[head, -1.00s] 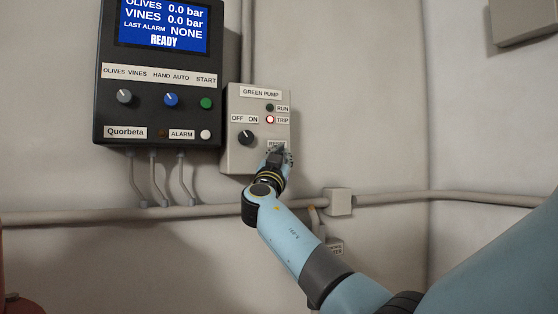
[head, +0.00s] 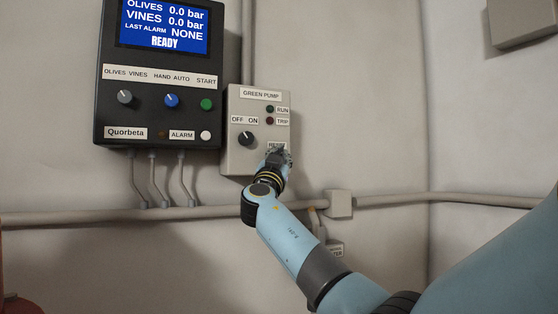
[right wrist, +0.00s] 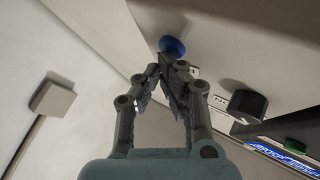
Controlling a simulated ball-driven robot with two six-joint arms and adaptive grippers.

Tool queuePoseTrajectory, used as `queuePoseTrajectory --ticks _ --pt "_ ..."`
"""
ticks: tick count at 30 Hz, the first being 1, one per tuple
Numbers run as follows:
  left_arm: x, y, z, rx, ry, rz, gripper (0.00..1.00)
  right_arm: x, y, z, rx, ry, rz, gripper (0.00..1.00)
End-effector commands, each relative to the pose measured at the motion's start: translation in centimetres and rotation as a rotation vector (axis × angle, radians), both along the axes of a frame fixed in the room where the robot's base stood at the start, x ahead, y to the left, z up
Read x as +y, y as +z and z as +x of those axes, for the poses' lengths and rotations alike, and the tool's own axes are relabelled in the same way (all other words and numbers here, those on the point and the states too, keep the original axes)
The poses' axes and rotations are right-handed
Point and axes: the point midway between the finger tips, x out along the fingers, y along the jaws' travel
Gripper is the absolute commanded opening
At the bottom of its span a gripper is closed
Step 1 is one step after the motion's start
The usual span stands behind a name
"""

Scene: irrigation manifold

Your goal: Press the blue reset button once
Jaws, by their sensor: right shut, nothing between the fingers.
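The blue reset button (right wrist: 172,46) shows in the right wrist view on the face of the grey GREEN PUMP box (head: 240,160). In the head view it is hidden behind my right gripper (head: 280,154), below the RESET label (head: 276,145). My right gripper is shut and empty. In the right wrist view its fingertips (right wrist: 168,70) are right beside the button; I cannot tell whether they touch it. The TRIP lamp (head: 270,121) is dark red and the RUN lamp (head: 270,109) is dark green. My left gripper is not in view.
An OFF/ON knob (head: 246,139) sits left of my gripper on the same box. A black controller (head: 150,100) with a blue READY screen (head: 165,25) hangs to the left. A horizontal pipe (head: 100,217) with a junction box (head: 339,204) runs below.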

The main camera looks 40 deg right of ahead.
Motion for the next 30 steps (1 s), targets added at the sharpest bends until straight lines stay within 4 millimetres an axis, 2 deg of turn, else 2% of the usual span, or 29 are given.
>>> queuePoseTrajectory --ticks 12,22,30 --pt "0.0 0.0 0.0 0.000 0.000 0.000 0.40 0.5 -0.1 -1.7 0.000 0.001 0.000 0.00" --pt "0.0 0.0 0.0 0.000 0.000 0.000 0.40 0.6 -0.1 -1.9 0.000 0.000 0.000 0.00" --pt "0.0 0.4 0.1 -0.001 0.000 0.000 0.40 1.3 0.0 -4.2 -0.001 0.002 -0.001 0.00"
